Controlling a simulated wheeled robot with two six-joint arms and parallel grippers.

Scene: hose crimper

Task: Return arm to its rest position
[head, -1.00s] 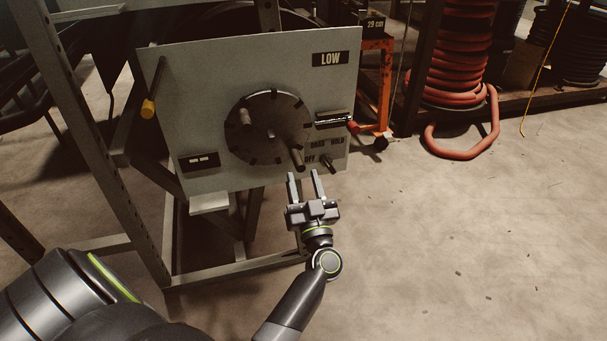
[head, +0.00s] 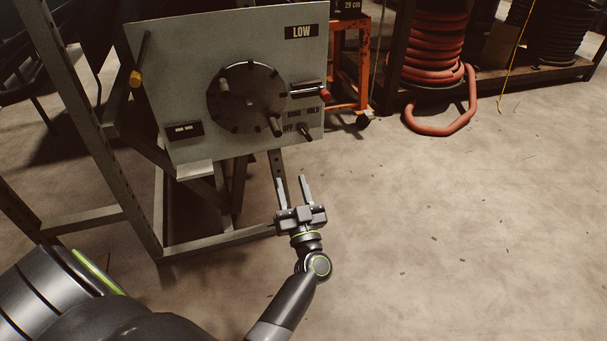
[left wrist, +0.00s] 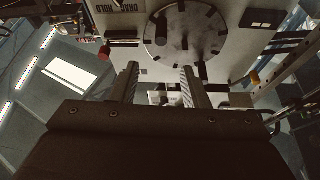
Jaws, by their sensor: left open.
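My left gripper (head: 293,193) is open and empty, below the lower right part of the crimper's panel and apart from it. Its two fingers also show in the left wrist view (left wrist: 158,85), with nothing between them. The grey control panel (head: 180,62) carries a round dark dial (head: 236,112) with pegs, a small selector knob (head: 304,131) by the OFF and HOLD lettering, a red-tipped lever (head: 325,94) and a LOW sign (head: 301,32). My right gripper is not in view.
A metal frame (head: 150,215) holds the panel. A yellow-handled lever (head: 137,78) is at the panel's left. An orange stand (head: 362,70) and a coiled red hose (head: 433,50) are behind on the right. The floor (head: 470,220) at right is clear.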

